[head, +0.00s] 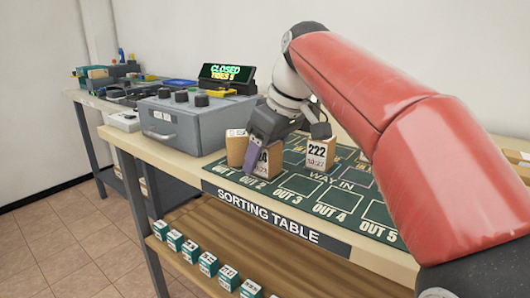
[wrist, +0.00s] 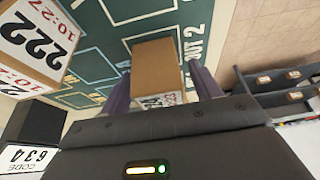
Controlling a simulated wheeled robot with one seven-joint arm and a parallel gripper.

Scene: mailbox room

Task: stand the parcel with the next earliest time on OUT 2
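My gripper (head: 258,158) is low over the sorting mat near OUT 2. In the wrist view its purple fingers (wrist: 160,83) stand on either side of a brown parcel (wrist: 154,58). The label faces my gripper, mostly cut off, ending in 4. In the head view this parcel (head: 270,158) is partly behind a finger. It is at OUT 2; whether the fingers press it is unclear. Parcel 222 (head: 317,154), time 10:27 in the wrist view (wrist: 38,42), stands upright to the right. Another brown parcel (head: 237,149) stands by OUT 1, its label mostly hidden.
The green mat (head: 299,184) has empty OUT 3, OUT 4 and OUT 5 places. A grey box machine (head: 170,124) and a lit sign (head: 226,73) stand left. A label reading CODE 634 (wrist: 32,158) shows in the wrist view. Small boxes (head: 208,264) line the lower shelf.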

